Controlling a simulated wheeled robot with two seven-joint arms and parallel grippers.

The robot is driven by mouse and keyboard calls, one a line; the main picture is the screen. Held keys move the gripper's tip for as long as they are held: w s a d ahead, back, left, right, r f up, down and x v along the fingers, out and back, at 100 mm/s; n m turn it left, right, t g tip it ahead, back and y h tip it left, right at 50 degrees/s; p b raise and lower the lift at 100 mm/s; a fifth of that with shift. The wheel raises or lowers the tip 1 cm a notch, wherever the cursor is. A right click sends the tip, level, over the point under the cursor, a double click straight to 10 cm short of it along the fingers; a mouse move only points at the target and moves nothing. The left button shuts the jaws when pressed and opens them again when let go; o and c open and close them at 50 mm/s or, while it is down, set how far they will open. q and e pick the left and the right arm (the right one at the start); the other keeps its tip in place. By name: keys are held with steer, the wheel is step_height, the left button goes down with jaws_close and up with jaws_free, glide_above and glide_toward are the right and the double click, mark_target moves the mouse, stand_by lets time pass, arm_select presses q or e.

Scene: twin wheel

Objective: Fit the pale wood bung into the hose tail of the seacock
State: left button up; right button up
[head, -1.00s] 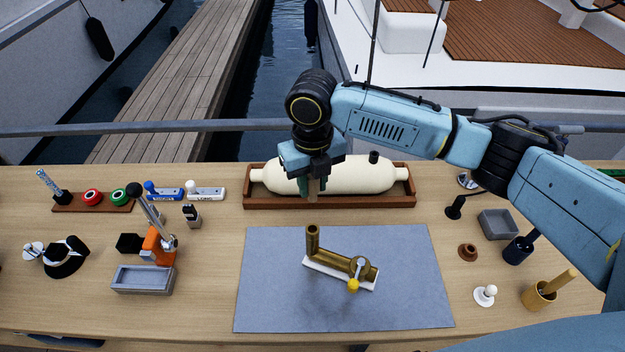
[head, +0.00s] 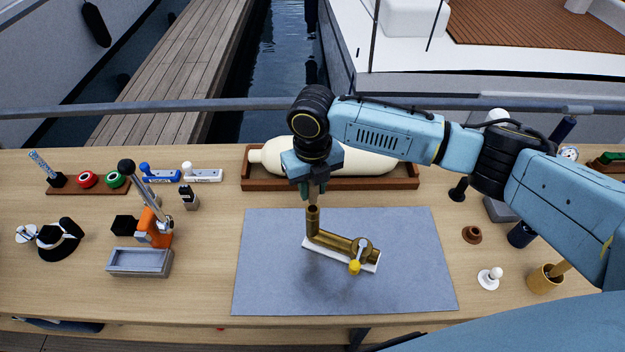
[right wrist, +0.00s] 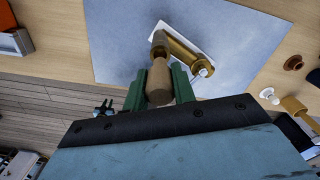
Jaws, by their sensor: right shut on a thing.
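The brass seacock (head: 336,243) lies on a white pad on the grey mat (head: 270,280), its hose tail (head: 313,220) standing upright at the left end. It also shows in the right wrist view (right wrist: 178,47). My right gripper (head: 313,190) points down over the hose tail, shut on the pale wood bung (right wrist: 159,82). In the head view the bung (head: 313,200) is mostly hidden by the fingers. Its lower end is at or just above the hose tail's mouth; I cannot tell if they touch. My left gripper is out of view.
A cream cylinder (head: 380,160) in a wooden cradle lies just behind the gripper. An orange lever tool (head: 154,230) and a grey tray (head: 140,262) stand at left. A brown cap (head: 471,235) and white knob (head: 489,278) are at right. The mat around the seacock is clear.

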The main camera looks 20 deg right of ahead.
mark_target(312, 199)
steer(key=shift+f, duration=0.65)
steer(key=shift+p, duration=1.1)
stand_by(1.2)
steer(key=shift+f+b, duration=0.95)
steer(key=shift+f, duration=0.85)
steer(key=o, duration=1)
steer(key=shift+o, duration=0.2)
steer(key=shift+r, duration=0.1)
step_height(312, 199, up, 13)
steer(key=shift+r+b, duration=0.1)
steer(key=shift+b, duration=0.5)
